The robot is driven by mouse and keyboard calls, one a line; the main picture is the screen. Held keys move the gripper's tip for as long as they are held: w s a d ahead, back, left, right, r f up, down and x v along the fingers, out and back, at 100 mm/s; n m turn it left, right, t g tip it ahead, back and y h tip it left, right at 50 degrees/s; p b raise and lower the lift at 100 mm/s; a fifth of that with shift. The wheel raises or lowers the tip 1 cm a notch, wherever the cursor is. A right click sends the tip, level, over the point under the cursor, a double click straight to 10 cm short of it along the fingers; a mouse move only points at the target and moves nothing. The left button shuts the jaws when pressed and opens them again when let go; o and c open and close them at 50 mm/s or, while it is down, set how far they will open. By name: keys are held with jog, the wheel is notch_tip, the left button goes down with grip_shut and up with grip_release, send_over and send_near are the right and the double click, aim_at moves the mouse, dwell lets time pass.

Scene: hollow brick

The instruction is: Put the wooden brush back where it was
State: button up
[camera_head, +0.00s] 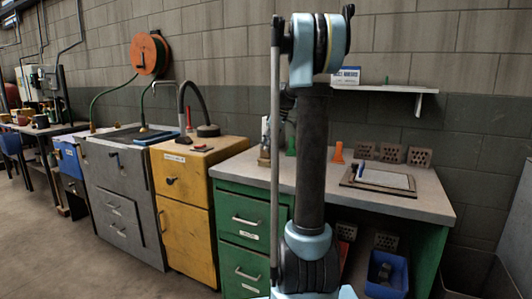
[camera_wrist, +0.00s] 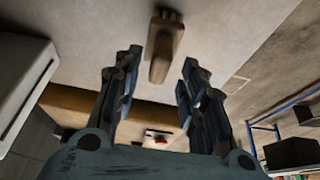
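A wooden piece that looks like the brush (camera_wrist: 165,38) shows at the top middle of the wrist view, against a pale grey surface. It is wider at its far end and narrows toward me. My gripper (camera_wrist: 161,62) is open, with one dark finger on each side of the wood's near end. A gap shows between the wood and each finger, so nothing is held. In the head view my arm hides the gripper, and I cannot make out the brush there. A small tan item (camera_head: 264,157) stands partly hidden behind my arm on the workbench (camera_head: 432,208).
A wall shelf (camera_head: 385,89) hangs above. A yellow cabinet (camera_head: 185,205) stands left of the bench. A blue bin (camera_head: 387,275) sits underneath.

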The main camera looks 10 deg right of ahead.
jog(key=v, duration=0.8)
jog(key=s+a+f+m, duration=0.1)
jog(key=s+f, duration=0.1)
jog(key=s, duration=0.4)
jog(key=s+a+f+m, duration=0.2)
jog(key=s, duration=0.4)
jog(key=s+f+m+h, duration=0.1)
jog(key=s+f+m, duration=0.2)
jog(key=s+f, duration=0.8)
jog(key=s+f+m+h, duration=0.2)
jog(key=s+f+m, duration=0.2)
jog(key=s+f, duration=0.8)
jog(key=s, duration=0.6)
jog(key=shift+s+a+f+m+h, duration=0.15)
jog(key=shift+s+a+m+h, duration=0.05)
jog(key=shift+s+m+h, duration=0.1)
